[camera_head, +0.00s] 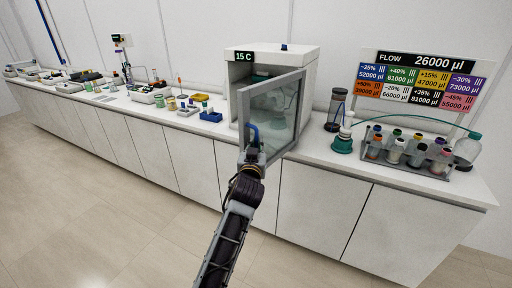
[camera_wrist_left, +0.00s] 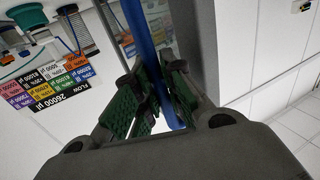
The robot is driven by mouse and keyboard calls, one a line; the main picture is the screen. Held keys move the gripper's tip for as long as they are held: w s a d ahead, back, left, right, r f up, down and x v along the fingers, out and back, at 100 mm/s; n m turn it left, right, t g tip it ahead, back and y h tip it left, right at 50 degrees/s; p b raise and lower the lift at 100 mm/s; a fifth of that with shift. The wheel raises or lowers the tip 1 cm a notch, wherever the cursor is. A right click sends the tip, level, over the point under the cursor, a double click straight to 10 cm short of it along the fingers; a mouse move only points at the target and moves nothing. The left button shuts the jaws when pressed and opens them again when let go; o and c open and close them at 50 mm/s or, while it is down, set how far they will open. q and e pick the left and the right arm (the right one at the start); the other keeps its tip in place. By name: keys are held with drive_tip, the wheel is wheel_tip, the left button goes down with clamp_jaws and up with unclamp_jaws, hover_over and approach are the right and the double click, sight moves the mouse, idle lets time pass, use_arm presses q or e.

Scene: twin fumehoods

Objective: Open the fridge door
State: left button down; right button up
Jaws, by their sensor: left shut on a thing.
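The fridge (camera_head: 290,51) is a white box on the counter with a "15 C" display. Its glass door (camera_head: 283,112) stands partly open, swung out toward me, hinged at the right. A blue handle (camera_head: 251,131) is on the door's left, free edge. My left gripper (camera_head: 252,155) is at this handle. In the left wrist view, its green-padded fingers (camera_wrist_left: 160,98) are shut around the blue handle bar (camera_wrist_left: 146,45). The fridge inside is partly seen through and beside the glass. My right gripper is in neither view.
On the counter right of the fridge stand a dark cylinder (camera_head: 336,108), a teal-based bottle (camera_head: 343,143) and a rack of bottles (camera_head: 420,166) below a "FLOW" panel (camera_head: 418,80). A blue rack (camera_head: 211,116) and small labware stand to the left. The floor in front is clear.

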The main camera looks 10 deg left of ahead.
use_arm(q)
drive_tip(key=c, duration=1.5)
unclamp_jaws()
drive_tip(key=shift+s, duration=0.15)
drive_tip(key=shift+s+d, duration=0.2)
drive_tip(key=shift+s, duration=1.6)
drive_tip(key=shift+s+d, duration=0.2)
drive_tip(key=shift+s, duration=1.55)
